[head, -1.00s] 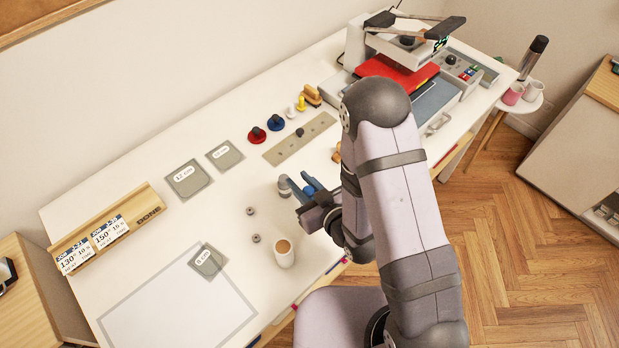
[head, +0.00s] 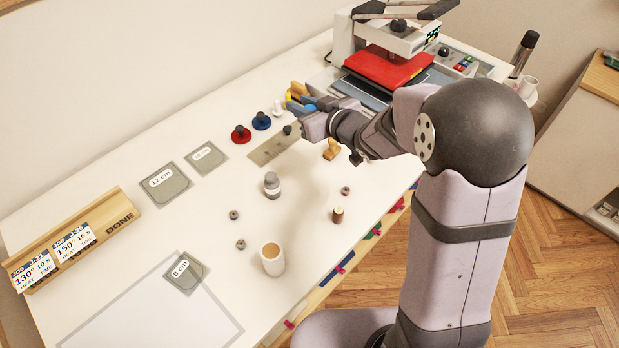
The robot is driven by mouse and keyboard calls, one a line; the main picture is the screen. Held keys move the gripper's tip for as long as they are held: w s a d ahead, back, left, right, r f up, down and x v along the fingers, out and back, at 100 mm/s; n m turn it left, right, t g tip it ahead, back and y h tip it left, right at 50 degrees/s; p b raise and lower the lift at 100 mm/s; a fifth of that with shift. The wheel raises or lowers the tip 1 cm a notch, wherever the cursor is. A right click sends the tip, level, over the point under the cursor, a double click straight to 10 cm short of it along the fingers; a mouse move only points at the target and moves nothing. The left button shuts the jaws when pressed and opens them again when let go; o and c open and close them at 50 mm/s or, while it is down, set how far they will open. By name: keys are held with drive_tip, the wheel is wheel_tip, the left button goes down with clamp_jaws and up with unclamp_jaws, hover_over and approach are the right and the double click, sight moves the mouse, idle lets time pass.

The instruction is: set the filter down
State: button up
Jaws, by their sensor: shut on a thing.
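My gripper (head: 301,103) has its blue fingers over the far side of the table, by the tan wooden block (head: 299,88) and the small yellow piece (head: 287,97). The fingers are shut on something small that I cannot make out. The wooden block is right at the fingertips, but I cannot tell whether it is the thing held or lies behind them. I see nothing that I can clearly name as the filter. My wrist and the small scale hide the contact and the height above the table.
The red heat press (head: 388,68) stands to the right. A beige plate (head: 272,144) with a dark knob, red (head: 240,134) and blue (head: 261,121) knobs lie to the left. A grey-capped bottle (head: 272,186), a white cup (head: 272,260) and a spool (head: 337,215) stand nearer.

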wheel_tip(320, 180, down, 6)
drive_tip(key=w, duration=0.1)
drive_tip(key=shift+a+f, duration=0.15)
drive_tip(key=shift+f, duration=0.1)
drive_tip(key=shift+w+f, duration=0.1)
drive_tip(key=shift+f+p, duration=0.65)
drive_tip(key=shift+f, duration=2.15)
drive_tip(key=shift+f+p, duration=0.55)
drive_tip(key=shift+f, duration=1.55)
